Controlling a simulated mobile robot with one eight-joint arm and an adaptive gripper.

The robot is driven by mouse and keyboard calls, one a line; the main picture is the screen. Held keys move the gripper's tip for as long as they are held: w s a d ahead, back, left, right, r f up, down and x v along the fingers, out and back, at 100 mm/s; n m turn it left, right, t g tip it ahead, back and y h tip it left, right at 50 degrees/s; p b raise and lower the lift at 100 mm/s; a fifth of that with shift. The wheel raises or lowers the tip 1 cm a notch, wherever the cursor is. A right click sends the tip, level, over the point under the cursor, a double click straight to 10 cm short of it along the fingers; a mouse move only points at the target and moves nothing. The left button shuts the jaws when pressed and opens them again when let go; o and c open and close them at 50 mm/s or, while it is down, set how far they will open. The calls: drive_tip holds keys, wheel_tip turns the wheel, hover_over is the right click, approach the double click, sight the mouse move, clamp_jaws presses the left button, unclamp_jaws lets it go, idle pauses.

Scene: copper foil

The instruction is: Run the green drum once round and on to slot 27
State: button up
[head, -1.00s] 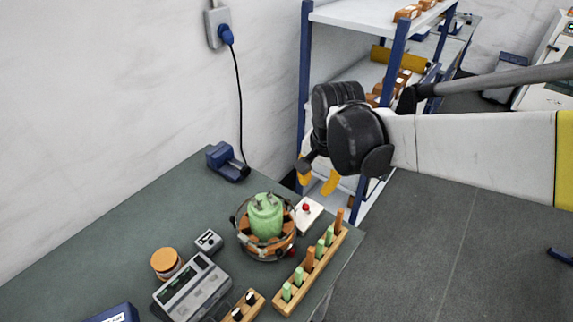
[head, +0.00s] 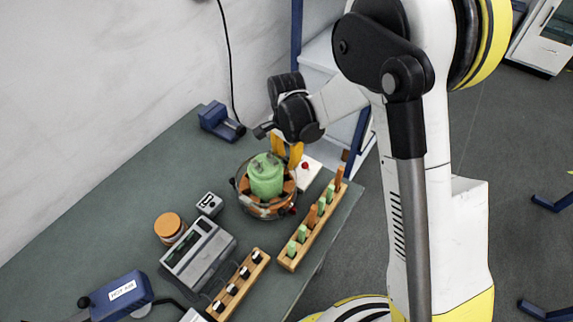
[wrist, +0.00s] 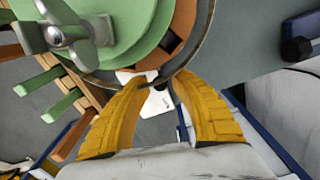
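The green drum (head: 266,180) stands upright in the middle of a round ring (head: 258,208) of copper-orange blocks with dark gaps, on the bench. In the wrist view the drum (wrist: 125,28) fills the top, with a grey winged knob (wrist: 62,36) on it. My gripper (head: 287,158) is at the back right edge of the ring. Its yellow fingers (wrist: 164,79) point at the ring's rim, tips apart with nothing seen gripped. Whether a tip touches the rim I cannot tell. Slot numbers are not readable.
A wooden rack of green and orange pegs (head: 289,262) stands in front right. Bare bench lies at the left.

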drive_tip(key=shift+f, duration=1.15)
clamp_jaws()
